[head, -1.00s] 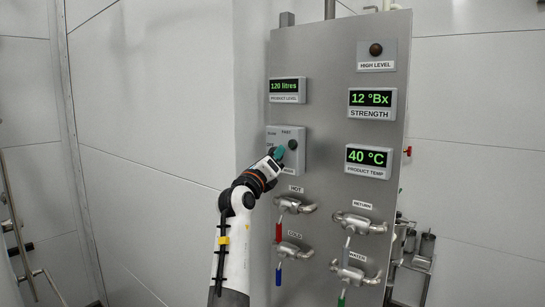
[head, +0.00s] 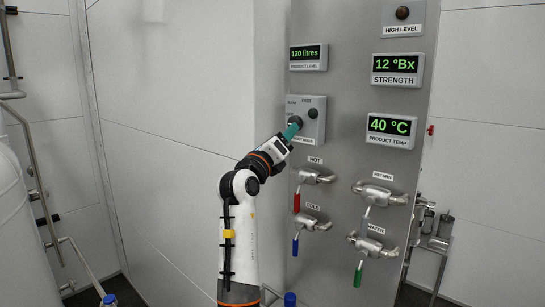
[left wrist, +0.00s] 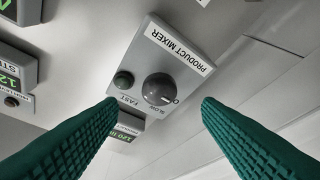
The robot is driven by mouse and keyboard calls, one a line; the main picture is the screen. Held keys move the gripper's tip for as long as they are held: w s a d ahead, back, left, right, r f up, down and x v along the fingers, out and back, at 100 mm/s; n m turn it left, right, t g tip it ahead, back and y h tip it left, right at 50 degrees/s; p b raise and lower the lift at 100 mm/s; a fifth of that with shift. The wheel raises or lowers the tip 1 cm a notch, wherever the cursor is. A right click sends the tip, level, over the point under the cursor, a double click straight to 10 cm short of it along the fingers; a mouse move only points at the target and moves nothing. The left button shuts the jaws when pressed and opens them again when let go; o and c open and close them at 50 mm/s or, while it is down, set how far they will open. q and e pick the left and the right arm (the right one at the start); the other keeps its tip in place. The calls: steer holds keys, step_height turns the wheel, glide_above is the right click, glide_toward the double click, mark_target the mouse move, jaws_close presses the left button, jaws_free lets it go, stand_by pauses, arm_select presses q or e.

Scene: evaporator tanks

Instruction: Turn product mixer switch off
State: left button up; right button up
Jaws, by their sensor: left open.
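The product mixer box (head: 318,130) is a grey unit on the steel panel. In the left wrist view, the box (left wrist: 190,48) appears upside down, with a large dark round knob (left wrist: 159,89) beside a smaller dark button (left wrist: 123,79). A light mark shows at the knob's right edge; SLOW and FAST labels sit below. My left gripper (head: 293,128) is at the box's left side in the head view and covers the knob there. In the wrist view, the left gripper (left wrist: 160,103) is open, its green fingers apart either side of the knob, with nothing between them. My right gripper is out of view.
Level (head: 308,55), strength (head: 397,68) and temperature (head: 391,129) displays surround the box. Below are valves with a red handle (head: 296,201), a blue handle (head: 295,245) and a green handle (head: 358,274). A white tank (head: 18,235) and pipes stand at far left.

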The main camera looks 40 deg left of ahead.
arm_select(q)
steer(key=b+v, duration=0.1)
steer(key=v, duration=0.4)
steer(key=shift+s+f+b, duration=0.1)
steer(key=shift+s+b, duration=0.2)
steer(key=shift+s, duration=0.1)
